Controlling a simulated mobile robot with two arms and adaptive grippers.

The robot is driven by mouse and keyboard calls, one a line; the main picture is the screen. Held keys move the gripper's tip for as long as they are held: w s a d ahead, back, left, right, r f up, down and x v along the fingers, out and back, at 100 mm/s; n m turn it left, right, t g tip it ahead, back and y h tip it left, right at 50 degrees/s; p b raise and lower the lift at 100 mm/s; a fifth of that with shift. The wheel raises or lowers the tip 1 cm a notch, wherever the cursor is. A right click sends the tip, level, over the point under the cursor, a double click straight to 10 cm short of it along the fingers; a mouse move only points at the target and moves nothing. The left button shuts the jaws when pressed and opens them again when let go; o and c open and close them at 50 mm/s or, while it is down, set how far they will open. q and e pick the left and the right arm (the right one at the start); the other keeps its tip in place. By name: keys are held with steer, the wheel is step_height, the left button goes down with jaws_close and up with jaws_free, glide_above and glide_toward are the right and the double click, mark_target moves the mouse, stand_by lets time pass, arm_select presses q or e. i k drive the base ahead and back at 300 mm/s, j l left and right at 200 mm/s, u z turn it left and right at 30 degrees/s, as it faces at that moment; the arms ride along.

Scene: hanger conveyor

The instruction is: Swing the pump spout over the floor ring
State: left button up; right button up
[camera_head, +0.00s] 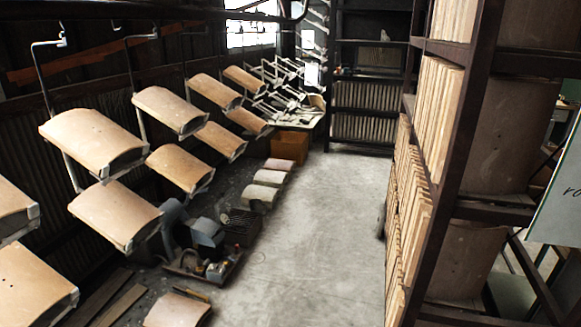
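I cannot make out a pump spout or a floor ring in the head view. A dark low base with small machine parts (212,268) sits on the floor left of the aisle. A grey rounded housing (207,232) stands behind it. I cannot tell whether either belongs to a pump. Neither of my grippers shows in this view.
Curved tan panels (92,138) hang in rows from hooks on the left. A tall dark rack (470,95) of boards lines the right. The concrete aisle (325,230) between is clear. An orange-brown box (290,147) and another rack (364,145) stand farther back.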

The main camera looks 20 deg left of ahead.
mark_target(225, 196)
steer(key=i+j+u, duration=0.15)
steer(key=i, duration=0.65)
steer(key=i+j+u, duration=0.15)
steer(key=i, duration=0.65)
